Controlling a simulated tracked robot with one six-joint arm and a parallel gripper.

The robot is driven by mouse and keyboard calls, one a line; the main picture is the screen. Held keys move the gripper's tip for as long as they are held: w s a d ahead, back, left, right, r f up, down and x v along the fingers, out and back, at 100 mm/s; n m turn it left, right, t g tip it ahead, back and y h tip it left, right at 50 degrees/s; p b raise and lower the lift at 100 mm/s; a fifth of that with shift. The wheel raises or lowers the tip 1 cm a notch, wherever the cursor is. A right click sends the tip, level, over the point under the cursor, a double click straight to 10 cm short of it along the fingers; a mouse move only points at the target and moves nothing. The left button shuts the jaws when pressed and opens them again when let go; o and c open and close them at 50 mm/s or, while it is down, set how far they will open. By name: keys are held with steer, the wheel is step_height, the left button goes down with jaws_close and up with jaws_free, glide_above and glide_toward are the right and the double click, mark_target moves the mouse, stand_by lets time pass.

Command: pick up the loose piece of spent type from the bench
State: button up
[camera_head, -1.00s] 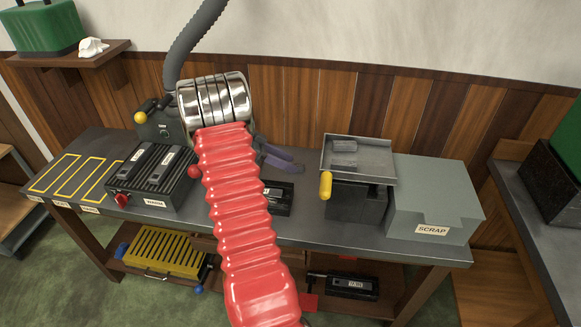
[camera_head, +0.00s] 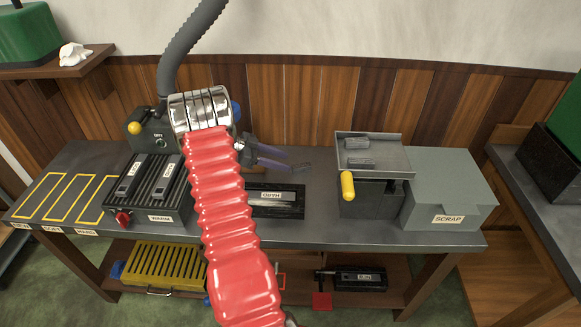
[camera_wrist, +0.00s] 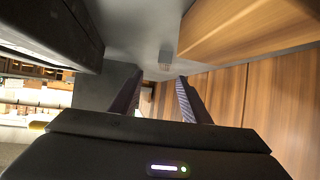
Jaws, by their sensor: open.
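In the wrist view the fingers of my gripper (camera_wrist: 160,76) stand apart. My red arm hides part of the bench's middle.
A grey tray (camera_head: 398,160) with small grey pieces sits over a dark box with a yellow knob (camera_head: 347,186). The scrap bin (camera_head: 450,200) stands to its right. A dark labelled case (camera_head: 277,212) lies in front of my gripper. The warmer (camera_head: 170,200) is at left.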

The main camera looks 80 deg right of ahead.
mark_target(301, 165)
steer(key=shift+w, duration=0.25)
steer(key=shift+x, duration=1.1)
steer(key=shift+d+x, duration=0.15)
steer(key=shift+x, duration=1.2)
steer(key=shift+d+x, duration=0.15)
steer(key=shift+x, duration=1.15)
steer(key=shift+w, duration=0.15)
jaws_close()
